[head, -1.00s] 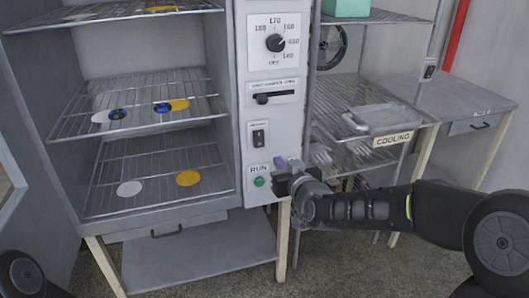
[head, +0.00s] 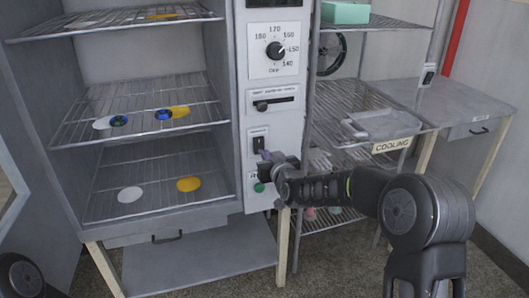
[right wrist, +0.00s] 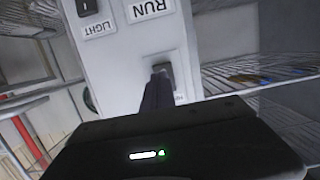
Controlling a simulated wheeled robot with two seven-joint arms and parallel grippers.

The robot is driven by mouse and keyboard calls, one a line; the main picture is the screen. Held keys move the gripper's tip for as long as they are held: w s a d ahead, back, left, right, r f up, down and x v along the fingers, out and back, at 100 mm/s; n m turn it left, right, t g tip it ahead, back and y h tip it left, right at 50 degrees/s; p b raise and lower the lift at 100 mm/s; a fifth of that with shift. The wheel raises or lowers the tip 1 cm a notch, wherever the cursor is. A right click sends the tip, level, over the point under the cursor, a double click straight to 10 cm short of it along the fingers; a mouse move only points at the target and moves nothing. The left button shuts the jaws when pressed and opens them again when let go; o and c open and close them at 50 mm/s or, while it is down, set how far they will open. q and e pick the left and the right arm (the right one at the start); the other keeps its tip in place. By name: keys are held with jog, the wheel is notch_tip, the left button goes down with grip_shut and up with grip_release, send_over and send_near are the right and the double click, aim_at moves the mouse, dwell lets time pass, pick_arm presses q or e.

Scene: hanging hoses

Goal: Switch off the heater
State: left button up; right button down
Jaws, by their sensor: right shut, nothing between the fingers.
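The heater is a grey cabinet with a light control panel (head: 286,115) down its right side. A black rocker switch (head: 259,143) under a small label sits low on the panel, with the green RUN button (head: 259,187) below it. My right gripper (head: 266,160) is shut and empty, its tip just below and right of the switch. The right wrist view is upside down and shows the shut fingers (right wrist: 158,88) at the dark switch (right wrist: 166,71); I cannot tell whether they touch. The switch's position is unclear. My left gripper is out of view.
Above the switch are a slider (head: 274,101) and a temperature dial (head: 275,50). Wire racks (head: 150,88) hold coloured discs at left. A cooling rack with a tray (head: 380,125) stands right of the panel. The right wrist view shows a LIGHT switch (right wrist: 86,7).

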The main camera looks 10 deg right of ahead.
aim_at(259, 145)
jog(key=shift+x, duration=1.15)
jog(key=t+b, duration=0.1)
jog(key=b, duration=0.3)
jog(key=shift+w, duration=0.2)
